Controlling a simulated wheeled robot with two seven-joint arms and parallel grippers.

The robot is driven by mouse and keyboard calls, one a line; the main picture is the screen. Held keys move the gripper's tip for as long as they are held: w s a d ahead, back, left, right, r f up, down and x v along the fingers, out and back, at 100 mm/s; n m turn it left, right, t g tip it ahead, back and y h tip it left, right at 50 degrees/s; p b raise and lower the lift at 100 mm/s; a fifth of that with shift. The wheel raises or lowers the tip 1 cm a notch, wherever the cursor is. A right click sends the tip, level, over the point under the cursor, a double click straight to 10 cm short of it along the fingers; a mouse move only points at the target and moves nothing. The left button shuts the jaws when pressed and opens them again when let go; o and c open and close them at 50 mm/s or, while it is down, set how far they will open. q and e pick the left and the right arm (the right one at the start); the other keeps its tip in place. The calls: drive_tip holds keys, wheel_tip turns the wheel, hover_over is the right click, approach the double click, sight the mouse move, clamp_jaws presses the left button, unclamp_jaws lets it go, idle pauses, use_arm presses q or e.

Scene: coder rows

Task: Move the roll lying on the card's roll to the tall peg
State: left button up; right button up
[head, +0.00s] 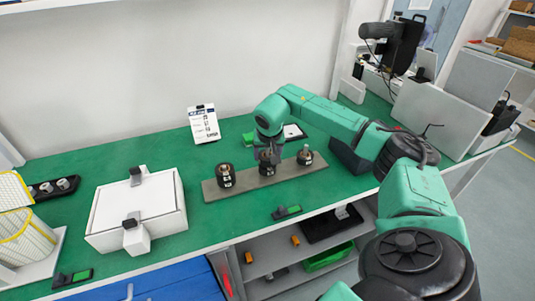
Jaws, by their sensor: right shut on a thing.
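A grey-brown board (285,187) lies on the green bench and bears dark rolls in a row. The left roll (225,176) and the right roll (305,158) stand at its ends, with small lighter pegs at their tops. My right gripper (267,155) points down over the middle of the board, shut on a dark roll (267,169). The gripper partly hides this roll, and I cannot tell whether it touches what is beneath. The white card (203,123) with dark pictures stands behind the board; its print is too small to read. My left gripper is out of view.
A white box (110,215) with dark-topped fittings stands left of the board. A dark tray (55,187) and a yellow-edged mesh basket (25,238) are farther left.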

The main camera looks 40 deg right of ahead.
drive_tip(key=shift+f+b, duration=0.35)
drive_tip(key=shift+f, duration=0.3)
drive_tip(key=o, duration=1.3)
drive_tip(key=shift+o, duration=0.2)
drive_tip(key=shift+r, duration=0.15)
drive_tip(key=b+v, duration=0.1)
drive_tip(key=v, duration=1.3)
drive_tip(key=shift+s+r, duration=0.15)
